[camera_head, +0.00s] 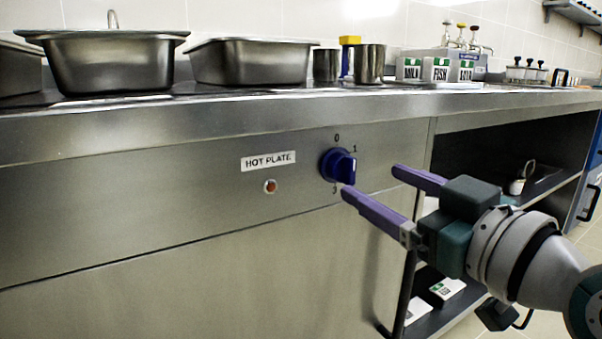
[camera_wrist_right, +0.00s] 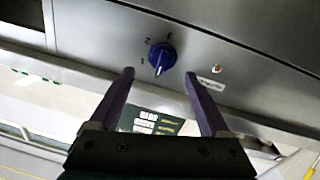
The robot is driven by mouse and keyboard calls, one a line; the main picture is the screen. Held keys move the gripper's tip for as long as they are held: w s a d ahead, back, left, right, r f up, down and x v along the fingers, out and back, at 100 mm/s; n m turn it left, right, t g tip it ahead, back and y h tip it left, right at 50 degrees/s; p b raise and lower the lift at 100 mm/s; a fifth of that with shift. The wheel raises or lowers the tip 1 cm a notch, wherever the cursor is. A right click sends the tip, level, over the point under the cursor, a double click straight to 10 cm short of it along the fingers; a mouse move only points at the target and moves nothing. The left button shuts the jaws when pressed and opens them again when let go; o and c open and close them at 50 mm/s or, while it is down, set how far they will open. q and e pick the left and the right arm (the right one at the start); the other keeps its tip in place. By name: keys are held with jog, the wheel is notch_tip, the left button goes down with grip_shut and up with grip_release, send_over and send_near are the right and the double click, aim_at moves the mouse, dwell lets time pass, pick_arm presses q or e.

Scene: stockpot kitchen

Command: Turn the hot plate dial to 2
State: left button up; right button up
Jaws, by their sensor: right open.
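The blue hot plate dial (camera_head: 338,166) is on the steel front panel, right of the HOT PLATE label (camera_head: 268,160). Numbers 0, 1 and 3 show around it in the head view. In the right wrist view the dial (camera_wrist_right: 164,58) shows a white pointer line that seems to point down, away from the 2 and 3 and on the side opposite the 3, where 0 lies. My right gripper (camera_head: 372,181) is open and empty, its purple fingers apart in front of the dial. In the wrist view the dial appears between and beyond the fingertips (camera_wrist_right: 159,75). My left gripper is out of view.
A red indicator light (camera_head: 270,186) is below the label. Steel pans (camera_head: 115,65) and pots (camera_head: 370,64) stand on the counter (camera_head: 230,112) above the panel. An open shelf bay (camera_head: 500,148) is to the right. The space before the panel is clear.

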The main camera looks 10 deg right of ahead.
aim_at(352, 172)
jog(key=x, duration=0.2)
jog(key=b+x, duration=0.1)
jog(key=x, duration=0.1)
jog(key=shift+w+a+f, duration=0.1)
jog(key=shift+w+a, duration=0.2)
jog(key=shift+b+x, duration=0.4)
jog(key=shift+x, duration=0.35)
jog(key=shift+c, duration=0.3)
grip_shut()
